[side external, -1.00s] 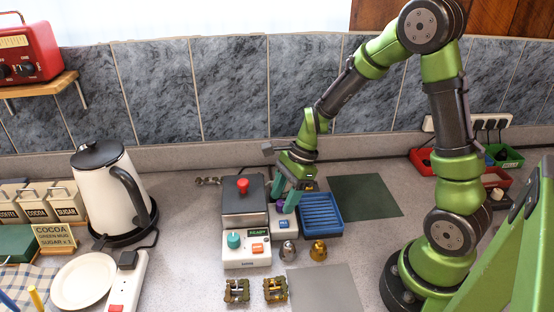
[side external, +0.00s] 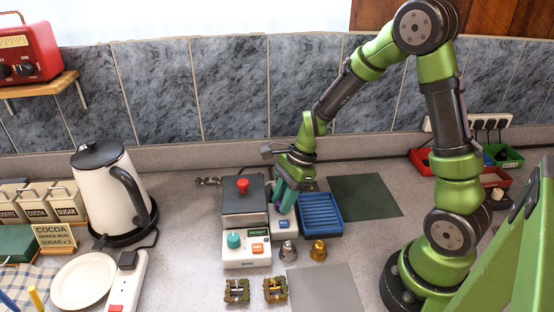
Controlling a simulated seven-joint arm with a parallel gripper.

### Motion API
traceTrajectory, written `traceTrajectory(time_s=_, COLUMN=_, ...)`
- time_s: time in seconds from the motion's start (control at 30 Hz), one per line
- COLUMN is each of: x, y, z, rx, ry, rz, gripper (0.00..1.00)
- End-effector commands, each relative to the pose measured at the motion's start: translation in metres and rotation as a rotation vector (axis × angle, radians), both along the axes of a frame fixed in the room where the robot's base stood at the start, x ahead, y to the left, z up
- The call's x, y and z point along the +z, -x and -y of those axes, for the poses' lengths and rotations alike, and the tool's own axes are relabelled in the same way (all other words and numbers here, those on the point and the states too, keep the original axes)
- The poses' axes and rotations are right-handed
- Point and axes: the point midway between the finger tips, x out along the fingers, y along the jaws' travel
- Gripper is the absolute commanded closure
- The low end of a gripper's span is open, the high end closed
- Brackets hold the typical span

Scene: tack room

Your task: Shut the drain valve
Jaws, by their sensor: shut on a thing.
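A grey and white machine (side external: 245,208) has a red mushroom button on top, a teal knob and an orange button on its front. A small white unit with a blue button (side external: 284,224) adjoins its right side. A small purple part, apparently the drain valve's handle (side external: 277,197), shows at the machine's right side, mostly hidden by my fingers. My gripper (side external: 283,204) points down there, its teal fingers shut on this purple part. Whether the valve is open or shut cannot be told.
A blue ribbed tray (side external: 320,214) stands close to the right of my gripper. A silver dome (side external: 288,250) and a brass dome (side external: 318,250) stand in front. A dark green mat (side external: 364,197) lies clear at right. A white kettle (side external: 105,192) stands at left.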

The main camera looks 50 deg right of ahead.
Motion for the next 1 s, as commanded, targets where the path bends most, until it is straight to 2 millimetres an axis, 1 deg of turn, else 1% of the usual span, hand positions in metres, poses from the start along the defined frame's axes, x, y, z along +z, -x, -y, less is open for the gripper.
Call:
traceTrajectory(time_s=0.17, x=0.0002, y=-0.0007, z=0.0005, rx=0.068, ry=0.000, rz=0.000, gripper=1.00)
traceTrajectory(time_s=0.37, x=0.0002, y=-0.0016, z=0.0006, rx=0.216, ry=0.000, rz=-0.001, gripper=1.00)
traceTrajectory(time_s=1.0, x=0.0006, y=-0.0054, z=0.0003, rx=0.821, ry=-0.001, rz=-0.001, gripper=1.00)
